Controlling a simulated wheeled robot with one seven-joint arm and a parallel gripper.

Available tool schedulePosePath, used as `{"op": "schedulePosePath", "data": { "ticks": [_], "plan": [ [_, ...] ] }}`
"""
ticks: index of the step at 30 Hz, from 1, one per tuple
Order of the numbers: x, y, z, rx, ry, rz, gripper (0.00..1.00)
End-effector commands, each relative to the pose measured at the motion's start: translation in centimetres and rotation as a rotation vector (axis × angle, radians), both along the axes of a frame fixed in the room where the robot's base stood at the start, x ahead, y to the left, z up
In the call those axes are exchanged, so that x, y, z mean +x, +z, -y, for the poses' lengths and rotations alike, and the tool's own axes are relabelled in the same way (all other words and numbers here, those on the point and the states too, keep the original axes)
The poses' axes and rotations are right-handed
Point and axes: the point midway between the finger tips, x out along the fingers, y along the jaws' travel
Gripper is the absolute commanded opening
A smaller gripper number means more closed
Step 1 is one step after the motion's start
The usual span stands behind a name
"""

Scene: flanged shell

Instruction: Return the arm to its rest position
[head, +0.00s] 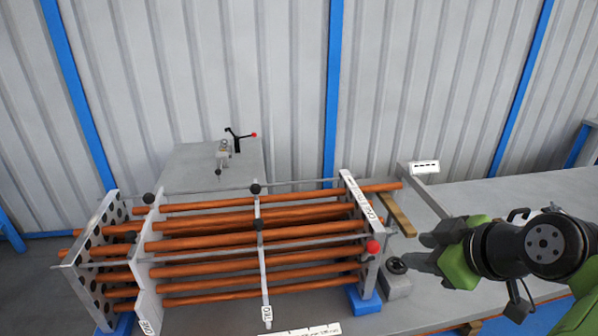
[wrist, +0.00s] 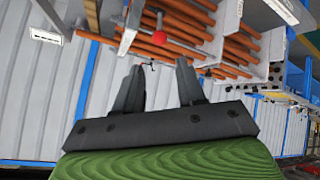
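My gripper (head: 425,252) is at the right in the head view, beside the right end plate of the tube frame and over the bench. In the wrist view my gripper (wrist: 160,85) has its two fingers spread apart with nothing between them, so it is open and empty. My green and black arm reaches in from the right edge. The frame holds several copper-coloured tubes (head: 255,245) between upright plates. A red ball knob (head: 373,247) sits on the right end plate, just left of my gripper; it also shows in the wrist view (wrist: 159,38).
A small grey block with a black knob (head: 397,266) stands close below my gripper. A wooden strip (head: 398,214) lies behind it. A clamp with a red-tipped handle (head: 238,142) stands at the back. The grey bench (head: 480,203) is clear behind my arm.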

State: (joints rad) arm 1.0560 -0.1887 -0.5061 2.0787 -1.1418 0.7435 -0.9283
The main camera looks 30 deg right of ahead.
Motion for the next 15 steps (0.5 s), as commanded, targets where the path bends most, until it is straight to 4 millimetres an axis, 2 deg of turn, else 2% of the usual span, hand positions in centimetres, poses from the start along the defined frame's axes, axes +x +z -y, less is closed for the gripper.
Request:
{"op": "schedulePosePath", "data": {
  "ticks": [4, 6, 8, 11, 13, 15],
  "plan": [
    [0.3, 0.0, -0.5, 0.009, 0.003, -0.003, 0.39],
    [1.3, -0.1, -2.1, 0.044, 0.008, -0.019, 0.39],
    [2.4, -0.4, -4.7, 0.095, 0.011, -0.049, 0.39],
    [3.5, -1.4, -10.2, 0.189, -0.011, -0.132, 0.39],
    [3.1, -2.4, -14.0, 0.238, -0.041, -0.198, 0.39],
    [1.8, -3.5, -17.2, 0.266, -0.089, -0.258, 0.39]
  ]
}}
